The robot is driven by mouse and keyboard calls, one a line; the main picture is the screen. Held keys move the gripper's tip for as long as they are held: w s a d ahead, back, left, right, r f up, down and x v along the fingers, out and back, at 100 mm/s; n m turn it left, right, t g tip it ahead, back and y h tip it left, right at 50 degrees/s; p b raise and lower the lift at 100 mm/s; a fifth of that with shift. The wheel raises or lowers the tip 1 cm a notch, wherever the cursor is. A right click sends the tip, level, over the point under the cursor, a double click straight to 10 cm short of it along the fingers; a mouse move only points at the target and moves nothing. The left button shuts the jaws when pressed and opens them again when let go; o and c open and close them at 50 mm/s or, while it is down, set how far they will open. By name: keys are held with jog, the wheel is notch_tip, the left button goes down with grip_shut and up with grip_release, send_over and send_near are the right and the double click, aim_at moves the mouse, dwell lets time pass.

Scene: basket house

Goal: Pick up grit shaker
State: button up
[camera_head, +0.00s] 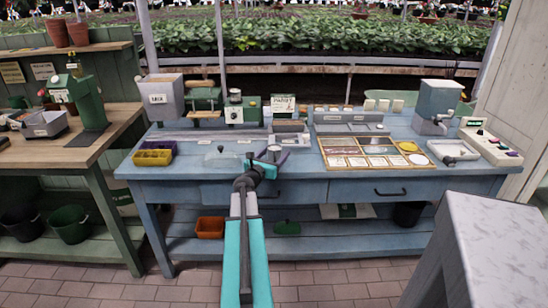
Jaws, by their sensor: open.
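My gripper (267,161) is at the front middle of the blue workbench (300,188), at the end of my teal arm. Its jaws are open, with dark fingers spread apart. A small grey cylinder (274,151), possibly the grit shaker, shows right at the fingers, apparently between or just beyond them. I cannot tell whether they touch it. Its lower part is hidden by the gripper. Another small grey round-topped object (235,95) sits on the green-and-white device farther back. No label naming the shaker is readable.
A sectioned wooden tray (322,150) lies right of my gripper. A yellow bin (153,157) stands at the bench's left, and a grey dispenser (437,103) at the right. Green machines line the back. A grey block-like surface (505,235) fills the lower right.

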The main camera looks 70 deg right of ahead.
aim_at(275, 148)
dwell(0.5)
jog(key=c, duration=1.3)
jog(key=shift+r, duration=0.15)
jog(key=shift+r, duration=1.4)
jog(key=shift+s+a+r, duration=0.1)
jog(key=shift+a+r, duration=0.1)
jog(key=shift+r, duration=0.1)
jog(key=s+a+p, duration=0.1)
jog(key=a+p, duration=0.1)
jog(key=a, duration=0.1)
jog(key=s+a+r+p, duration=0.1)
jog(key=a+p, duration=0.2)
jog(key=s+a+p, duration=0.2)
jog(key=a, duration=0.1)
jog(key=shift+s+a+r, duration=0.1)
jog(key=shift+a+r, duration=0.05)
jog(key=shift+a, duration=0.2)
jog(key=p, duration=0.3)
jog(key=shift+s+a+p, duration=0.15)
jog(key=shift+a+p, duration=0.15)
